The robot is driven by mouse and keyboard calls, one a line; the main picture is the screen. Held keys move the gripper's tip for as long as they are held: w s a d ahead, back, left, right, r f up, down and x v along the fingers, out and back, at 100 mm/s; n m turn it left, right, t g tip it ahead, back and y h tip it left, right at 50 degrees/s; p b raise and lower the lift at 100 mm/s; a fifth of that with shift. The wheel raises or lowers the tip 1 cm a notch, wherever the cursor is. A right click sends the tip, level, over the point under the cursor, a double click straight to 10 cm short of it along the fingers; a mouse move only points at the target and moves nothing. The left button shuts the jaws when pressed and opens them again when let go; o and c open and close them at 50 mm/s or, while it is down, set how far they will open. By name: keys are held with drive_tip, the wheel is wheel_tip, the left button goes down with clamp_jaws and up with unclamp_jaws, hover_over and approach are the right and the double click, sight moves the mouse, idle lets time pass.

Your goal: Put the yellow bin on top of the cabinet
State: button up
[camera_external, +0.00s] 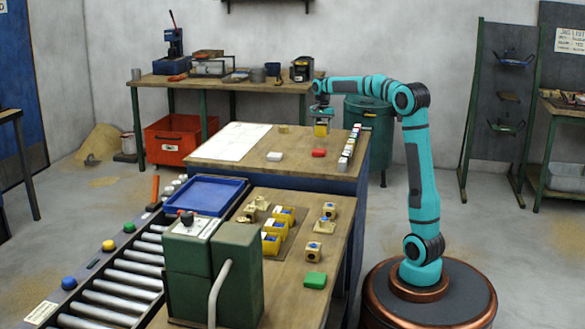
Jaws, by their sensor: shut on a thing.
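My gripper (322,118) is shut on a small yellow bin (321,130), over the right rear part of the cabinet (230,172). The cabinet has a wooden top and dark blue sides. The bin's upper part is hidden by the gripper. I cannot tell whether the bin touches the wooden top or hangs a little above it.
On the cabinet top lie a white sheet (231,143), a red block (319,153), a white block (274,156), a small tan block (284,128) and a row of small items (347,153) at the right edge. A teal drum (374,122) stands behind.

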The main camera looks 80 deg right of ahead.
sight(322, 136)
drive_tip(key=shift+f, duration=1.95)
drive_tip(key=shift+f, duration=0.15)
drive_tip(key=o, duration=1)
wheel_tip(322, 136, up, 12)
drive_tip(key=shift+a+r, duration=0.1)
drive_tip(key=shift+r, duration=0.1)
